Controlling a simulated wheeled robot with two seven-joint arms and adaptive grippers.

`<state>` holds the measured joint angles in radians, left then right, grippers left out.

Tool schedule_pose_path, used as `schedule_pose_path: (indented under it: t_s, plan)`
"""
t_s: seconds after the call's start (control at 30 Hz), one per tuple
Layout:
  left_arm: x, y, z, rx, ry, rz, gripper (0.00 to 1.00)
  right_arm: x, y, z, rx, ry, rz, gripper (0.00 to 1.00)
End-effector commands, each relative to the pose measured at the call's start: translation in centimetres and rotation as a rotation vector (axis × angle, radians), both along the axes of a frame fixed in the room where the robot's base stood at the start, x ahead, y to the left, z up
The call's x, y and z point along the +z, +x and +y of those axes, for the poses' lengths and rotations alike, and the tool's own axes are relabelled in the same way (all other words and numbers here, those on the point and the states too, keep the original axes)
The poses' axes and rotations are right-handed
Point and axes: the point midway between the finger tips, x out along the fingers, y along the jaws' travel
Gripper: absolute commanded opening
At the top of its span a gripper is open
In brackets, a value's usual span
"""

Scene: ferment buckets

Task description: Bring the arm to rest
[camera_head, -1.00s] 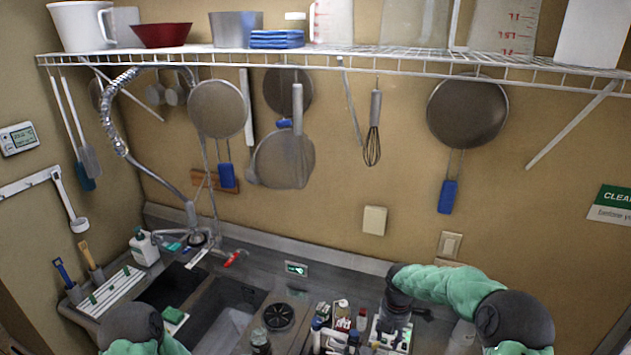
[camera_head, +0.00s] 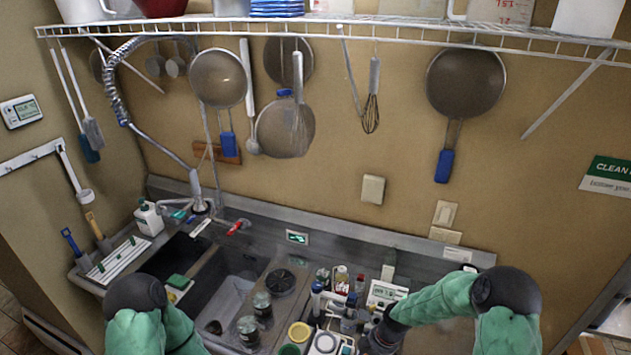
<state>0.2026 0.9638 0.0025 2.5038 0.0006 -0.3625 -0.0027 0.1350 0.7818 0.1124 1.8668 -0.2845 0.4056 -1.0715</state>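My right arm (camera_head: 440,301), in a green sleeve, comes in from the lower right and reaches left over the counter. Its dark wrist and gripper (camera_head: 381,338) are at the lower edge, beside the crowded bench items. The fingers cannot be made out, so I cannot tell whether they are open or hold anything. My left arm (camera_head: 136,292) shows at the lower left with its dark elbow and green sleeve. Its gripper is out of view.
The steel sink (camera_head: 225,300) has dark jars (camera_head: 262,303) nearby. Several bottles, a yellow-rimmed tub (camera_head: 299,332) and a white device (camera_head: 386,293) crowd the counter. Pans and a whisk (camera_head: 371,108) hang under the wire shelf (camera_head: 330,30).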

Motion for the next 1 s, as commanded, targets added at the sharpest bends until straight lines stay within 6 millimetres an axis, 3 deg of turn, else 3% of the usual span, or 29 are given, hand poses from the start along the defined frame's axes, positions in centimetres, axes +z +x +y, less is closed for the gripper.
schedule_pose_path:
  t_s: [0.03,0.1,0.23,0.4,0.67,1.0]
  plan:
    - [0.0,0.0,0.0,0.000,0.000,-0.001,0.40,-1.7,-2.4,0.7,-0.118,0.024,0.045,0.42]
    - [0.0,0.0,0.0,0.000,0.000,-0.001,0.40,-3.4,-5.4,1.7,-0.313,0.053,0.100,0.42]
    - [0.0,0.0,0.0,0.000,0.000,-0.001,0.40,-5.7,-10.5,3.0,-0.664,0.085,0.203,0.42]
    - [0.0,0.0,0.0,0.000,0.000,0.000,0.40,-6.9,-15.9,3.8,-1.035,0.092,0.311,0.42]
    - [0.0,0.0,0.0,0.000,0.000,-0.001,0.40,-7.2,-22.4,4.1,-1.462,0.064,0.428,0.42]
    - [-6.3,0.0,0.0,0.000,0.000,0.000,0.40,-13.2,-21.3,4.4,-1.429,0.073,0.405,0.42]
